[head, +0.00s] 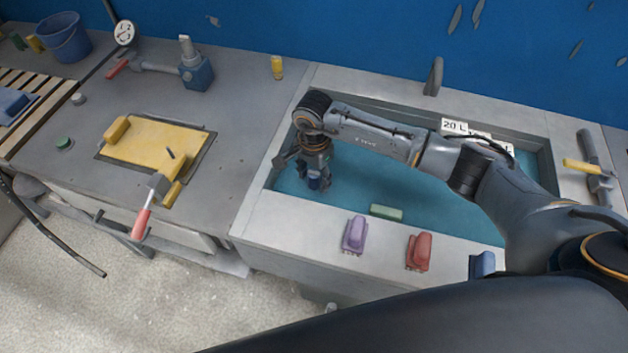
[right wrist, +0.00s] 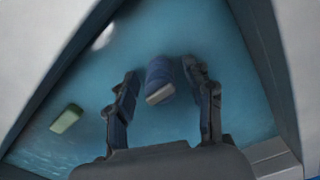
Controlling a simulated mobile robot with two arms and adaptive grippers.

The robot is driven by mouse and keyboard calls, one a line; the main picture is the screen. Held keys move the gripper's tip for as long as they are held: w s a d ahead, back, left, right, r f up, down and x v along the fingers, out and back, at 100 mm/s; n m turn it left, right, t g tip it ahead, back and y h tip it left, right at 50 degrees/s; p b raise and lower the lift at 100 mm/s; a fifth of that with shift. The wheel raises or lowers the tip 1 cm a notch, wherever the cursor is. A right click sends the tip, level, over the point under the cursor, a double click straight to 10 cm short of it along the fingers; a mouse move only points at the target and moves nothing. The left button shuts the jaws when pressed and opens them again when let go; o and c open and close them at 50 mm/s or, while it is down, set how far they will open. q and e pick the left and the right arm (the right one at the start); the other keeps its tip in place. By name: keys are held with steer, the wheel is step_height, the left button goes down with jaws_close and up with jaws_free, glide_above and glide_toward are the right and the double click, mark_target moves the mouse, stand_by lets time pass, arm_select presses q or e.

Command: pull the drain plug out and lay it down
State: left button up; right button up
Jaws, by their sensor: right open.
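A blue plug-like piece (right wrist: 158,82), likely the drain plug, stands in the blue-green basin (head: 385,190). The gripper is open. The base of the blue piece cannot be made out. My left gripper is not in view.
A green block (head: 386,212) lies in the basin near its front wall. Purple (head: 354,234), red (head: 419,251) and blue (head: 483,265) handled pieces stand on the front ledge. The ledge left of the purple piece is clear. A yellow board (head: 150,145) lies on the left worktop.

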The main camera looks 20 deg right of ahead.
mark_target(314, 173)
jaws_close()
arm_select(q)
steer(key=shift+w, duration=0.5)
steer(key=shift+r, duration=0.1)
arm_select(e)
steer(key=shift+r, duration=0.15)
arm_select(q)
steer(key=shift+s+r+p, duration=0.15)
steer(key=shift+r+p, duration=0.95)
steer(key=shift+p, duration=0.1)
arm_select(e)
steer(key=shift+r, duration=2.2)
steer(key=shift+r, duration=0.1)
steer(key=shift+r+p, duration=0.3)
steer(key=shift+r, duration=0.25)
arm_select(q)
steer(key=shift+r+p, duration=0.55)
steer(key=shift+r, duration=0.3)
arm_select(e)
steer(key=shift+r, duration=1.35)
